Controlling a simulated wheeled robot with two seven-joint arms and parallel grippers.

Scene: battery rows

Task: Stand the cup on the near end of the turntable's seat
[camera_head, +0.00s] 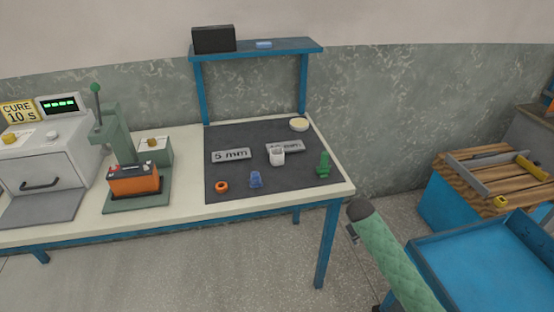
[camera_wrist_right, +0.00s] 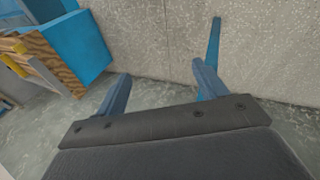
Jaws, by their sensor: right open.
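A small white cup (camera_head: 277,156) stands upright on the dark mat (camera_head: 218,140) on the workbench, in front of a grey "mm" plate (camera_head: 292,146). I cannot make out a turntable with a seat; a low round cream-topped disc (camera_head: 299,124) lies at the mat's back right, and I cannot tell what it is. My right gripper (camera_head: 352,234) is partly hidden by my green-sleeved arm, off the bench's right front corner and well apart from the cup. In the right wrist view my gripper (camera_wrist_right: 160,78) is open and empty. My left gripper is not in view.
The mat also holds a "5 mm" plate (camera_head: 231,155), an orange ring (camera_head: 222,187), a blue piece (camera_head: 256,179) and a green piece (camera_head: 323,165). A green press (camera_head: 123,135) with an orange battery (camera_head: 134,179) stands left. A blue shelf (camera_head: 270,48) rises behind.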

